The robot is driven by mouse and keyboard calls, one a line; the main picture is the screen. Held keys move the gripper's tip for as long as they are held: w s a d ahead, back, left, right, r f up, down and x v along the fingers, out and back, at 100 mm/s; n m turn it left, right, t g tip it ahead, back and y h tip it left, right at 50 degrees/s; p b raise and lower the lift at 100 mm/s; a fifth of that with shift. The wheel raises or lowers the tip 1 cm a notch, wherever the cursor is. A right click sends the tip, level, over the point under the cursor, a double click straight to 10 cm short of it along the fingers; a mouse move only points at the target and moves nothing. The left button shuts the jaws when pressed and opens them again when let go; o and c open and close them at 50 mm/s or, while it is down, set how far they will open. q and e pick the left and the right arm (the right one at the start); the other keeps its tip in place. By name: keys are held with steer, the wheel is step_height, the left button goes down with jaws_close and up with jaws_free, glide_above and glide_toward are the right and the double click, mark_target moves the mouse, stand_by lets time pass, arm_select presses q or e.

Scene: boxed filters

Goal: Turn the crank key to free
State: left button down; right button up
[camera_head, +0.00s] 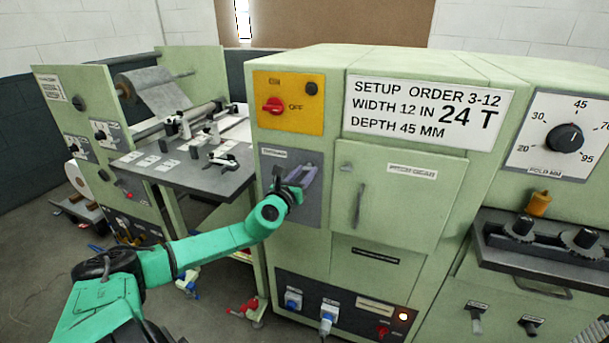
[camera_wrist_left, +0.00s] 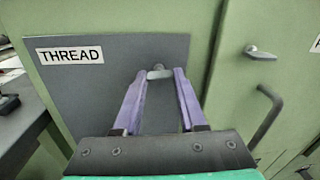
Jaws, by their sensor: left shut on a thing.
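My left gripper (camera_head: 306,174) reaches the grey panel (camera_head: 276,157) on the front of the green machine. In the wrist view, its purple fingers (camera_wrist_left: 159,82) are shut on a small grey metal piece, which looks like the crank key (camera_wrist_left: 158,72). The key is at the fingertips, in front of the panel, and lies roughly level in the picture. A white label on the panel reads THREAD (camera_wrist_left: 69,55). In the head view the gripper hides the key. Any mark for free is not visible. My right gripper is not in view.
A green door (camera_head: 400,195) with an upright handle (camera_head: 358,205) is just right of the panel. A yellow plate (camera_head: 290,115) with a red switch (camera_head: 273,105) is above. A grey worktable (camera_head: 180,172) with clamps stands at the left.

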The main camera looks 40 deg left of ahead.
arm_select(q)
steer(key=n+b, duration=0.1)
steer(key=n, duration=0.2)
steer(key=shift+f+b, duration=0.1)
steer(key=shift+b, duration=0.2)
steer(key=n+b, duration=0.1)
steer(key=n, duration=0.4)
steer(key=shift+y, duration=0.4)
steer(key=n, duration=0.4)
steer(key=shift+d+r+n, duration=0.1)
steer(key=shift+r+n, duration=0.1)
steer(key=shift+n, duration=0.2)
steer(key=n, duration=0.4)
steer(key=shift+y, duration=0.4)
steer(key=shift+n, duration=0.4)
steer(key=shift+c, duration=2.4)
jaws_free()
